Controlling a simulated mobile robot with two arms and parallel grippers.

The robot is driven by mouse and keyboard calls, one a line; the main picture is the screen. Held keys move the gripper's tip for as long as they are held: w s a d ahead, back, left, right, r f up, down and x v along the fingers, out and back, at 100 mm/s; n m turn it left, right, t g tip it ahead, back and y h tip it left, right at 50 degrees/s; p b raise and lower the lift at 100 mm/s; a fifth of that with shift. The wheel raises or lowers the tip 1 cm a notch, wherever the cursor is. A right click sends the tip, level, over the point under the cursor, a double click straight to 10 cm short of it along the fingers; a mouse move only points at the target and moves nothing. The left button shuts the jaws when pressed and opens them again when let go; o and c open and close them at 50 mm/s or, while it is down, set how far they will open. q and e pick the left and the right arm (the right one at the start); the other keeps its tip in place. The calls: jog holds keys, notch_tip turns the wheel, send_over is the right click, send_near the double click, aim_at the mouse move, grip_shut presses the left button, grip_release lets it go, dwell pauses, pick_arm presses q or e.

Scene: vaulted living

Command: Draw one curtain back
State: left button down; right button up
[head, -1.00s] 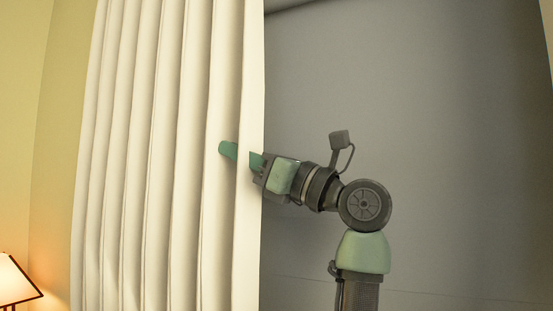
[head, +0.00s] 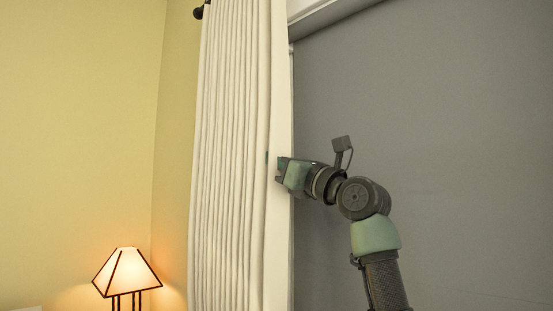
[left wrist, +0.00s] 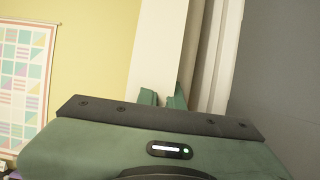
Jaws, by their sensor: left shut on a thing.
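The cream pleated curtain (head: 232,150) hangs from a dark rod end (head: 199,12) in the head view. Its folds are bunched close together beside the yellow wall. In the left wrist view the two green fingertips (left wrist: 163,98) close on the pale curtain cloth (left wrist: 158,45). My right gripper is in neither view.
A lit lamp (head: 127,272) stands at the lower left by the yellow wall (head: 80,120). A grey pane (head: 430,120) with a white frame (head: 310,12) fills the right. A colored patterned wall hanging (left wrist: 25,75) shows in the left wrist view.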

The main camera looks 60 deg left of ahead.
pick_arm(q)
jog(key=c, duration=1.6)
grip_release()
jog(key=shift+o, duration=0.2)
jog(key=shift+d, duration=0.1)
jog(key=b+v, duration=0.3)
jog(key=v, duration=0.4)
jog(key=shift+w+d, duration=0.2)
jog(key=shift+d, duration=0.1)
jog(key=shift+f, duration=0.2)
